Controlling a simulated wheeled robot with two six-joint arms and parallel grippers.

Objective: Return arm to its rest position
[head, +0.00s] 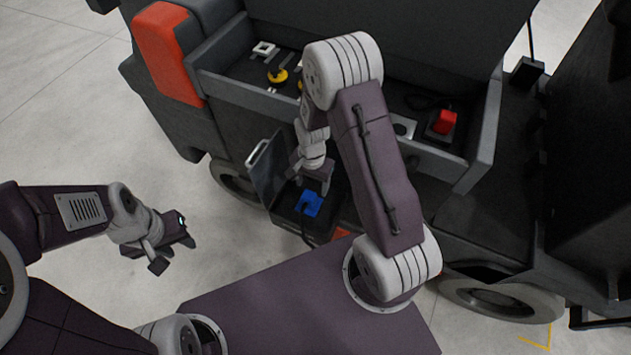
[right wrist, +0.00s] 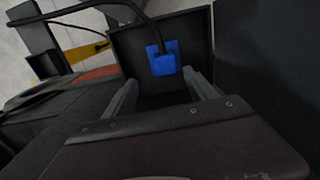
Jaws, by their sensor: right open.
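My right arm rises from my base in the head view, bends at a high elbow and reaches down to the vehicle's side. Its gripper (head: 312,182) is open above an open dark compartment (head: 331,220). A blue plug-like part (head: 310,203) with a dark cable sits there. In the right wrist view the two fingers (right wrist: 162,92) are spread apart, and the blue part (right wrist: 163,62) shows beyond them, with nothing seen between the tips. My left gripper (head: 172,252) hangs over bare floor at the left, apart from the vehicle; its finger gap is unclear.
An open door or flap (head: 266,172) stands just left of the right gripper. The vehicle's tray (head: 225,85) above holds yellow parts (head: 277,76) and a red button (head: 445,121). Wheels show below. The floor (head: 75,125) at the left is clear.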

